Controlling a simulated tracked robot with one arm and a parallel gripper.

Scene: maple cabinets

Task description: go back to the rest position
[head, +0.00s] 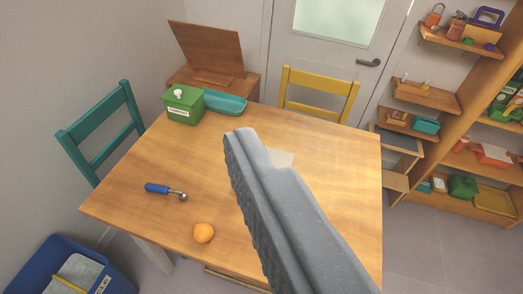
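My gripper (262,190) reaches up from the bottom right over the table, as a grey ridged form. Two separate fingertips cannot be made out, so its opening is unclear. No object shows at its tip. The wooden table (330,190) lies below it. My gripper hides part of the tabletop and most of a pale flat piece (281,158) beside it.
On the table are an orange (204,232), a blue-handled scoop (165,191), a green box (185,104) and a teal tray (224,102). A teal chair (98,125), yellow chair (318,88), blue bin (40,265) and right-hand shelves (450,125) surround it.

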